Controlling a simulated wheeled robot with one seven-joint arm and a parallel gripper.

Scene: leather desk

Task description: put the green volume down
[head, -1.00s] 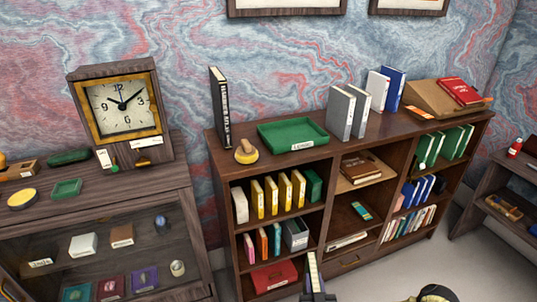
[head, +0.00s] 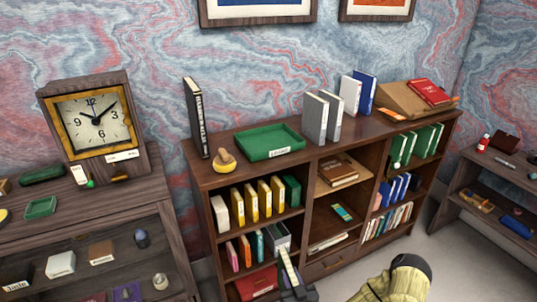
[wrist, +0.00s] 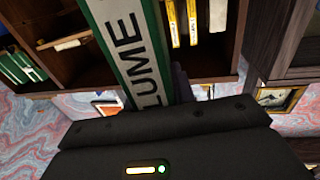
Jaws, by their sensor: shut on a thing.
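The green volume (wrist: 130,45) fills the upper middle of the wrist view, its white spine label reading "LUME" with the rest cut off. My gripper (wrist: 165,105) is shut on it; the fingertips are mostly hidden. In the head view the volume shows as a narrow pale strip (head: 289,264) above my gripper (head: 297,290) at the bottom edge, in front of the bookcase's left column. Its lower end is hidden, and I cannot tell its gap from the shelves.
The bookcase (head: 330,150) bears a green tray (head: 262,148), a black book (head: 196,115), grey books (head: 315,118) and a sloped stand (head: 395,100). A clock (head: 97,120) stands on the left cabinet.

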